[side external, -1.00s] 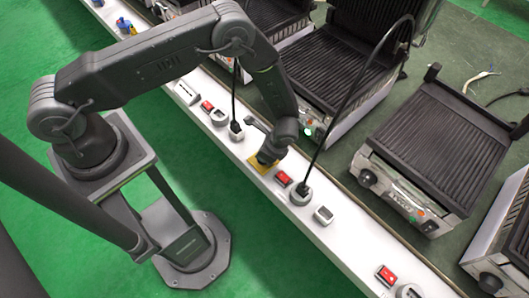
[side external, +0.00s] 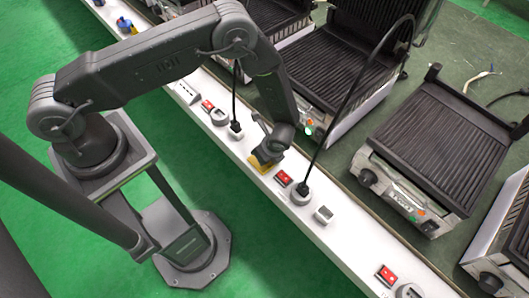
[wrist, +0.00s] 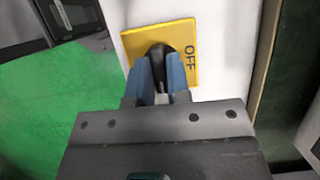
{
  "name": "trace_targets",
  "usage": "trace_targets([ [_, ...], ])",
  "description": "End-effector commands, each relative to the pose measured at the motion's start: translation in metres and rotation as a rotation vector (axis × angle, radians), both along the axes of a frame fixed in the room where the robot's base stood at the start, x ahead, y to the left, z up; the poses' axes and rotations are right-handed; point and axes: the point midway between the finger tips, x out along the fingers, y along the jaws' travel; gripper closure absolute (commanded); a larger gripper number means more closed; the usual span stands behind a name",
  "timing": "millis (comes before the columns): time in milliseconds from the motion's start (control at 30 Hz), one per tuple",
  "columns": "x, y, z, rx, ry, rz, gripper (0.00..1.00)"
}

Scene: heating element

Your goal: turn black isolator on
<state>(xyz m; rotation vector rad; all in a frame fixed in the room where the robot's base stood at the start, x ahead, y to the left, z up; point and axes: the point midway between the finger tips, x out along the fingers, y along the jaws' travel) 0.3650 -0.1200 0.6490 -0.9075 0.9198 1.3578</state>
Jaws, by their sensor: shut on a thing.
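The black isolator (wrist: 160,52) is a dark rotary knob on a yellow plate (wrist: 130,43) marked "OFF" on its right side in the wrist view. In the side external view the yellow plate (side external: 262,164) shows on the white rail, mostly hidden under my wrist. My gripper (wrist: 162,72) has its two blue fingers on either side of the knob, shut on it. The fingers hide the near part of the knob. In the side external view the fingertips are hidden behind my wrist.
The white rail (side external: 345,243) carries red switches (side external: 283,178) and sockets, with a black plug (side external: 302,190) and its cable close to the right of my wrist. Ribbed grills (side external: 440,135) stand behind the rail. Green floor lies in front.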

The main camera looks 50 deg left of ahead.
Motion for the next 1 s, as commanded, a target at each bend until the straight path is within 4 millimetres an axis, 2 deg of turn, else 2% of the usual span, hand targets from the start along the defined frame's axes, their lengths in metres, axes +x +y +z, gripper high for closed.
trace_targets([
  [167,0.0,0.0,0.001,0.0,0.0,-0.005,1.0],
  [200,0.0,0.0,0.001,0.0,0.0,-0.005,0.81],
  [467,0.0,0.0,0.0,0.0,0.0,-0.003,0.57],
  [767,0.0,-0.002,0.004,0.0,-0.001,-0.003,0.57],
  [867,0.001,-0.006,0.014,-0.001,-0.002,-0.002,0.57],
  [1000,0.001,-0.017,0.039,-0.001,-0.004,-0.004,0.57],
])
